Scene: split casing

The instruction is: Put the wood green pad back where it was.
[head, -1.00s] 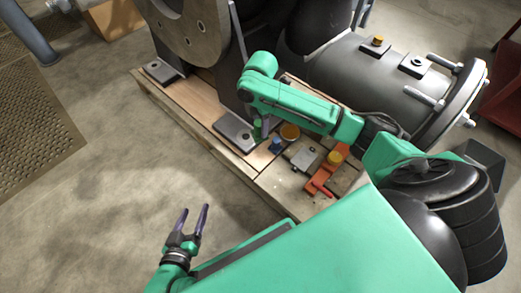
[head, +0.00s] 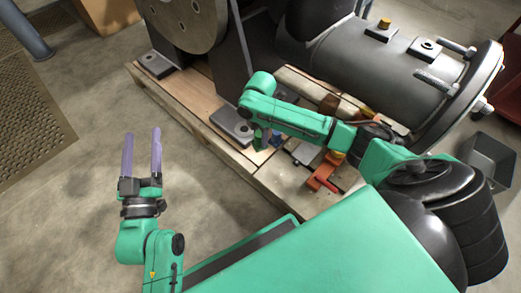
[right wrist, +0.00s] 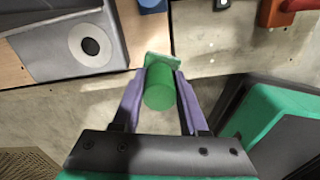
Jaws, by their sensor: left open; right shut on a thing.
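The green pad shows in the right wrist view as a green cylinder (right wrist: 160,90) on a small flat green plate (right wrist: 162,59). My right gripper (right wrist: 160,76) is shut on it, one purple finger on each side. The held piece is over or at the pallet's edge; whether it touches the wood I cannot tell. In the head view the green piece (head: 258,138) shows small beside the grey foot plate, and my right arm partly hides the area. My left gripper (head: 142,140) is open and empty over the floor at left.
The wooden pallet (head: 190,112) carries a big flanged casing (head: 390,70) and a grey foot plate (head: 233,125). A blue piece (head: 276,141), a grey block (head: 304,153) and an orange-red tool (head: 323,172) crowd its near end.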

